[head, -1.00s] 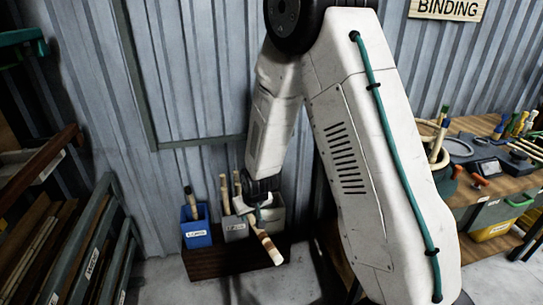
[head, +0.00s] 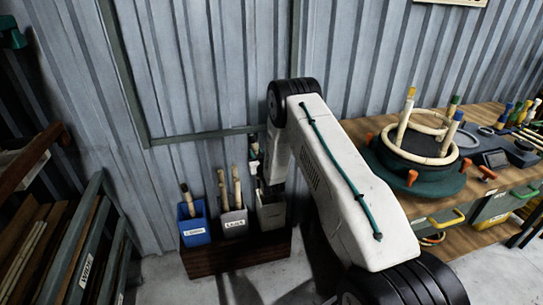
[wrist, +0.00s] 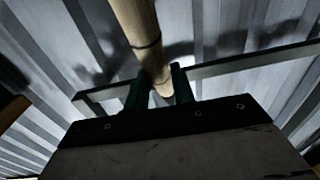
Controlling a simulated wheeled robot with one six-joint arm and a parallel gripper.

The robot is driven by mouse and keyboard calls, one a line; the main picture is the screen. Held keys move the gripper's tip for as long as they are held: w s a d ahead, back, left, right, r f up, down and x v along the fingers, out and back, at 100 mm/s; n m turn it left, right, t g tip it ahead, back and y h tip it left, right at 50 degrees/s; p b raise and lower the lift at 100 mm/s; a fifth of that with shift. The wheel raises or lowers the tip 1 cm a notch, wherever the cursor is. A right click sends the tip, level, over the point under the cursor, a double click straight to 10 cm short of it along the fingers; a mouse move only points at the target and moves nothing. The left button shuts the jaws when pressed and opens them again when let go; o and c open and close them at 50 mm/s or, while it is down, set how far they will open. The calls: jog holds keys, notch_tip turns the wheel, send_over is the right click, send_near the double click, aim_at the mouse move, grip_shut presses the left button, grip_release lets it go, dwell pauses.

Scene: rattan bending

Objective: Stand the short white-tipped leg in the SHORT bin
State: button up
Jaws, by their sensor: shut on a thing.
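My gripper (wrist: 158,88) is shut on a pale wooden leg (wrist: 136,25), with a dark green finger on each side. Dark thin rings mark the leg in the wrist view. In the head view the leg (head: 253,148) stands about upright at the third, right-hand grey bin (head: 271,214), and my arm hides part of the gripper. I cannot tell whether its lower end is inside that bin. The bins' labels are too small to read surely, so I cannot tell which is SHORT.
A blue bin (head: 195,228) holds a dark-tipped leg, and a middle grey bin (head: 234,226) holds pale legs. All stand on a dark wooden box (head: 235,257) against the corrugated wall. A rack (head: 85,255) stands at left; a workbench (head: 470,205) with a round jig (head: 418,165) is at right.

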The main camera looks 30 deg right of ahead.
jog(key=s+d+f+t+h, duration=0.2)
jog(key=d+t, duration=0.2)
jog(key=d, duration=0.3)
notch_tip(320, 180, down, 19)
jog(key=shift+a+r+m, duration=0.2)
jog(key=shift+m, duration=0.1)
dwell(1.3)
jog(key=o, duration=1.1)
jog(key=v, duration=0.7)
jog(key=shift+s+a+f, duration=0.1)
jog(key=shift+s+f, duration=0.05)
jog(key=shift+s, duration=0.2)
